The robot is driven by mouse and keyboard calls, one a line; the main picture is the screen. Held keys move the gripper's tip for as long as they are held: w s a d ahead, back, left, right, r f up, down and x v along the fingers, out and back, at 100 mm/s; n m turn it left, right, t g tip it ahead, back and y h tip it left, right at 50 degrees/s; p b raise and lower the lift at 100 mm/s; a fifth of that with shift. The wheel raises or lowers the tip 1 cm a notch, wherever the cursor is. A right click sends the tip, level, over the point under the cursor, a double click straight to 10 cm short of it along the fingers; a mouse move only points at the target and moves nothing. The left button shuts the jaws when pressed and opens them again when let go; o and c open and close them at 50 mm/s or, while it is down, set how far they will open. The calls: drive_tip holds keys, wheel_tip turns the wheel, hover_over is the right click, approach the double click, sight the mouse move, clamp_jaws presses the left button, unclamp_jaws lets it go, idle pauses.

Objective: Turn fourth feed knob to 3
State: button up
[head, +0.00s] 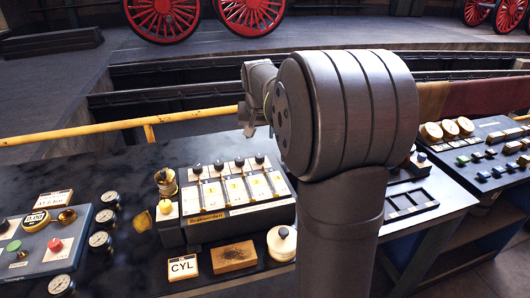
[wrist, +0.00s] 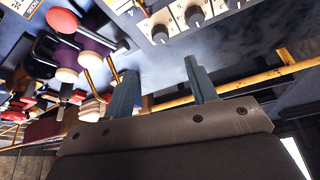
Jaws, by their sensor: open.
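My gripper (wrist: 160,66) is open, with its two grey fingers apart and nothing between them. One knob (wrist: 160,34) and a neighbouring knob (wrist: 193,16) show well; the row is cut off by the frame. They lie beyond the fingertips, apart from them. I cannot tell which is the fourth feed knob or read its setting.
A panel of levers (head: 222,193) with black ball tops stands left of my arm. A wooden block (head: 233,256), a CYL card (head: 183,266) and a cream-lidded pot (head: 282,243) lie in front. Gauges (head: 100,240) stand at left. A yellow rail (head: 130,123) runs behind.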

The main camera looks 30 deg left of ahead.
sight(258, 157)
drive_tip(key=x, duration=1.3)
drive_tip(key=shift+w, duration=0.1)
drive_tip(key=c, duration=1)
drive_tip(key=shift+o, duration=0.2)
drive_tip(key=shift+a+m, duration=0.1)
drive_tip(key=shift+m, duration=0.3)
drive_tip(key=m, duration=0.1)
drive_tip(key=m+h, duration=0.1)
drive_tip(key=m, duration=0.1)
drive_tip(key=shift+a+m+t+h, duration=0.25)
drive_tip(key=shift+m+t+h, duration=0.05)
drive_tip(key=shift+t, duration=0.1)
drive_tip(key=m+h, duration=0.1)
drive_tip(key=m, duration=0.3)
drive_tip(key=shift+a+m+h, duration=0.2)
drive_tip(key=shift+m+h, duration=0.2)
